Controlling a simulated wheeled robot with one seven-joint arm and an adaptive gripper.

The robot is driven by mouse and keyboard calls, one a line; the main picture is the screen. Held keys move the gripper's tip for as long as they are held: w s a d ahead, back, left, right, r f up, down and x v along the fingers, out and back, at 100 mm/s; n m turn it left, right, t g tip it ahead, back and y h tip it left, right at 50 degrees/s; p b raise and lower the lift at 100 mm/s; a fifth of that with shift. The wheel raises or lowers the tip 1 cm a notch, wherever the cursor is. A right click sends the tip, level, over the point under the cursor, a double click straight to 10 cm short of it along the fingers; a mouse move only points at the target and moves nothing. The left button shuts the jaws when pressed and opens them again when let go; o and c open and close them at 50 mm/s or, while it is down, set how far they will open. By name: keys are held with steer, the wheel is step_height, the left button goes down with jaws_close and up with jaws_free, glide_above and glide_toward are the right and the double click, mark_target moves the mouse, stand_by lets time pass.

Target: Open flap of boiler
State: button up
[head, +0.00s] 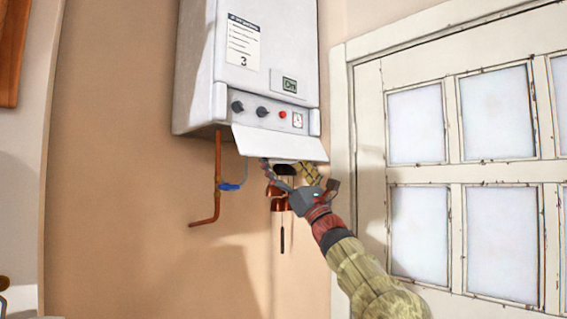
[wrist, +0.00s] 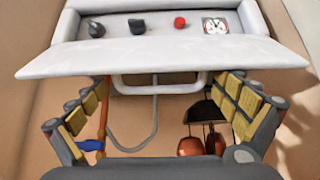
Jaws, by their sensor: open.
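The white boiler (head: 250,60) hangs on the wall. Its flap (head: 275,143) sticks out below the control strip, tilted outward, with the knobs showing above it. In the wrist view the flap (wrist: 160,57) spans the width, and a pale loop handle (wrist: 160,89) shows just under its edge. My gripper (head: 289,168) is just below the flap. In the wrist view its open, empty fingers (wrist: 162,92) are spread to either side of the handle. I cannot tell whether a finger touches the flap.
A copper pipe (head: 217,180) with a blue valve (head: 230,187) runs down below the boiler at left. Copper pans (head: 278,203) hang behind my gripper. A white paned door (head: 371,200) stands close at right. The wall at lower left is clear.

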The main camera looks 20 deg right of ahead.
steer(key=v, duration=1.2)
steer(key=shift+c, duration=0.2)
